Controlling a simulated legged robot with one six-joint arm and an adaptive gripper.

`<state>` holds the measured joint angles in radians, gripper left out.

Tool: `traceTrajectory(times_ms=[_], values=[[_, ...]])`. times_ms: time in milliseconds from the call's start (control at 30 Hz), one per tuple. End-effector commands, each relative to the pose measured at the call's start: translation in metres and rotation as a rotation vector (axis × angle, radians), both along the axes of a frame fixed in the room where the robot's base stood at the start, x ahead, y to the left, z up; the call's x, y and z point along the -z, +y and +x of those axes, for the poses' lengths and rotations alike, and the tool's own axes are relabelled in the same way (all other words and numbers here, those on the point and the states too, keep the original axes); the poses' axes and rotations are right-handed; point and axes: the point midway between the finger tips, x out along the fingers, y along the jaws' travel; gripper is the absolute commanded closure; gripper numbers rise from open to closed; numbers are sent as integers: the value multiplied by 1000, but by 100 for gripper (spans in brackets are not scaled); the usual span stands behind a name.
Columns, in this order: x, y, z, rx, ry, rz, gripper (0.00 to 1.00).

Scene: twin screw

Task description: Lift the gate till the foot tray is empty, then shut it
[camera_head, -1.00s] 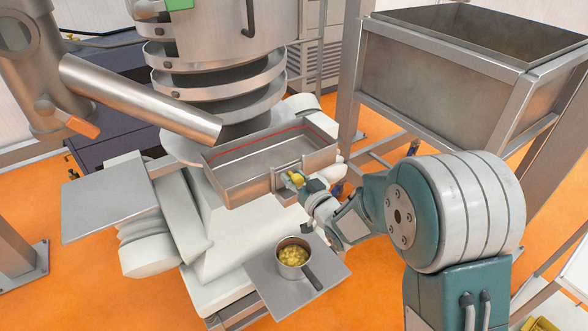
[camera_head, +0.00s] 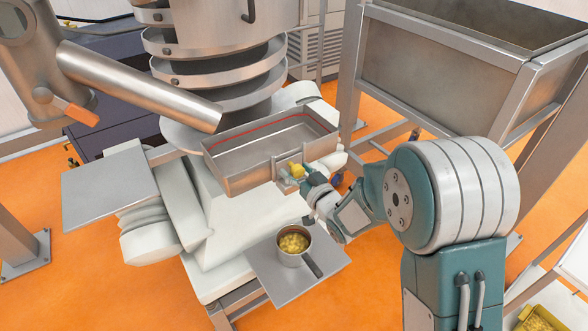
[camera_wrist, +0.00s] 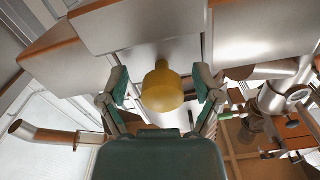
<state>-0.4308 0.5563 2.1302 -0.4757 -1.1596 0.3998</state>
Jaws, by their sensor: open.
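The foot tray (camera_head: 235,180) is a shallow metal box with a red line along its inner walls. Its visible floor looks bare; the corner behind the gate is hard to see. The gate, at the tray's front right, has a yellow knob (camera_head: 296,170); I cannot tell how high the gate stands. My gripper (camera_head: 304,178) is at the knob, partly hiding the gate. In the wrist view the knob (camera_wrist: 162,88) sits between the spread fingers of my gripper (camera_wrist: 162,85), with a gap on both sides. A pot (camera_head: 293,245) below holds yellow pieces.
The pot stands on a metal shelf (camera_head: 325,262), its handle toward the front right. Another empty metal shelf (camera_head: 110,188) is at the left. A slanted metal pipe (camera_head: 140,85) ends above the tray's left side. A big hopper (camera_head: 440,75) stands at the right.

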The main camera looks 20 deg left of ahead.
Motion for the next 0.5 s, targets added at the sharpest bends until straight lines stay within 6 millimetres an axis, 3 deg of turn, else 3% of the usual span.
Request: traceTrajectory(times_ms=[500], values=[[2, -74, -62, 3, 2, -3, 18]])
